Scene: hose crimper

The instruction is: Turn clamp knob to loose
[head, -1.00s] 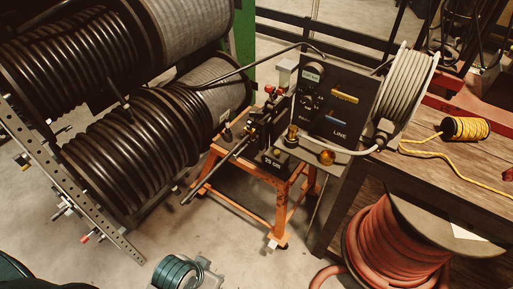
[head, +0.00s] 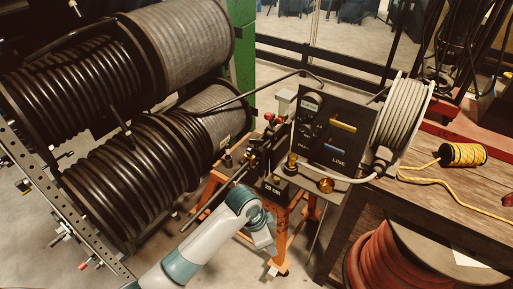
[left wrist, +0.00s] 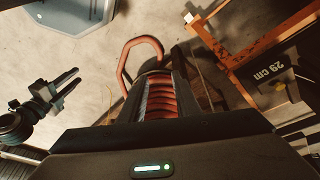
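The crimper stands on an orange stand (head: 283,235). Its dark panel (head: 345,125) has a dial and levers. A brass knob (head: 326,185) sits at the panel's lower front, and another brass fitting (head: 292,160) is to its left. I cannot tell which is the clamp knob. My left gripper (head: 265,238) is in front of and below the crimper, apart from these knobs; its fingers are not clear. Its dark body (left wrist: 155,150) fills the bottom of the left wrist view. My right gripper (left wrist: 68,84) shows there at left, empty with its fingers apart.
Large black hose reels (head: 130,170) stand at left. A wooden bench (head: 435,185) at right holds a yellow rope spool (head: 463,155). A red hose reel (head: 400,260) sits below it. The crimper's "29 cm" box (left wrist: 272,72) shows in the left wrist view.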

